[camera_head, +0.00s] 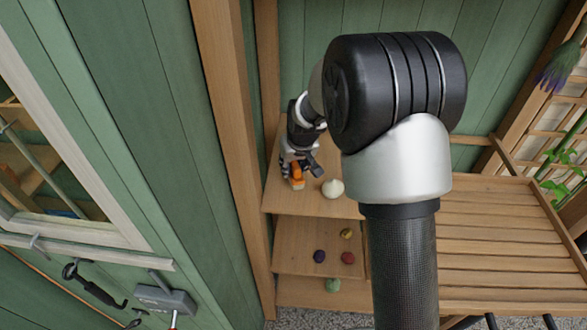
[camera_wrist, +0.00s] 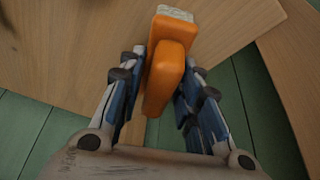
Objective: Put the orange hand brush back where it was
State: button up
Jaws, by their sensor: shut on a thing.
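The orange hand brush (camera_wrist: 166,68) is between the fingers of my gripper (camera_wrist: 165,88) in the wrist view, with its pale bristle end (camera_wrist: 175,12) pointing to the top of the picture. My gripper is shut on the brush's orange body. In the head view the brush (camera_head: 297,174) shows small and partly hidden under my gripper (camera_head: 299,166), over the top wooden shelf (camera_head: 285,200) at the left. I cannot tell whether the bristles touch the shelf.
A cream, pointed round object (camera_head: 333,188) stands on the top shelf just right of the brush. A lower shelf (camera_head: 295,235) holds small dark blue, red and yellow balls. A green object (camera_head: 332,285) lies lower. A slatted bench (camera_head: 500,230) is at right. Tools hang on the left wall.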

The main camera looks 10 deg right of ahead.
jog(key=shift+f, duration=0.5)
jog(key=shift+f, duration=0.15)
jog(key=o, duration=1)
